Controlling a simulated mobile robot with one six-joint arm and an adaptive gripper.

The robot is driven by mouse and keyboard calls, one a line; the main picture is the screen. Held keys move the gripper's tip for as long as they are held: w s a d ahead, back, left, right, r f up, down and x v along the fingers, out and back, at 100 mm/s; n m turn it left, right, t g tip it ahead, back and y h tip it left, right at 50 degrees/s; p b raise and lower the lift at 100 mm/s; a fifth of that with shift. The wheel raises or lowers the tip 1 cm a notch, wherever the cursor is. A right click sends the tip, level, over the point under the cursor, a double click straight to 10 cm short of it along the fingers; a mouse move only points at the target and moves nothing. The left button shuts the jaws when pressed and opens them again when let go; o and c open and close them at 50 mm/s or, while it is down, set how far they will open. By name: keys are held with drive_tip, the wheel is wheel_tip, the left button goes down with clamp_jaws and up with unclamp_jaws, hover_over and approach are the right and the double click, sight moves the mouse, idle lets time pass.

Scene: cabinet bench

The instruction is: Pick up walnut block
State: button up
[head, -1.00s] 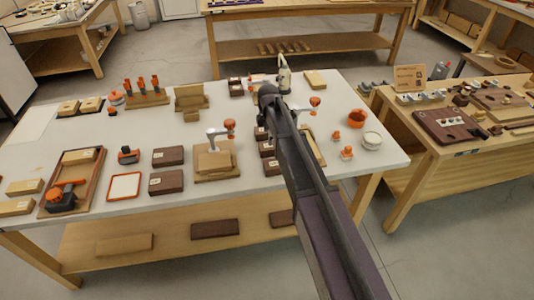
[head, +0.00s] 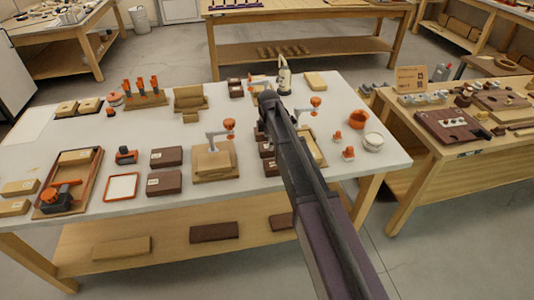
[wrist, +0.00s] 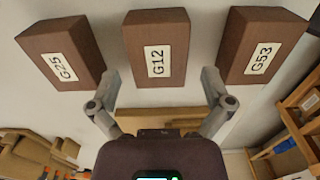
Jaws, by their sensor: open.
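Three dark brown walnut-coloured blocks stand in a row in the wrist view: one labelled G25 (wrist: 62,52), one labelled G12 (wrist: 156,48) and one labelled G53 (wrist: 262,46). My gripper (wrist: 160,90) is open and empty, its two fingers spread at either side of the G12 block's near end. Whether the fingers are level with the block I cannot tell. In the head view my arm covers the gripper and part of the dark blocks (head: 266,151) beside it. More dark blocks (head: 166,156) lie on the white table left of the arm.
A wooden board with an orange-topped clamp (head: 228,125) stands left of my arm; another orange-topped clamp (head: 315,101) is to its right. A framed tray (head: 90,183) lies far left.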

drive_tip(key=shift+f+b, duration=1.15)
drive_tip(key=shift+f, duration=0.35)
drive_tip(key=c, duration=1)
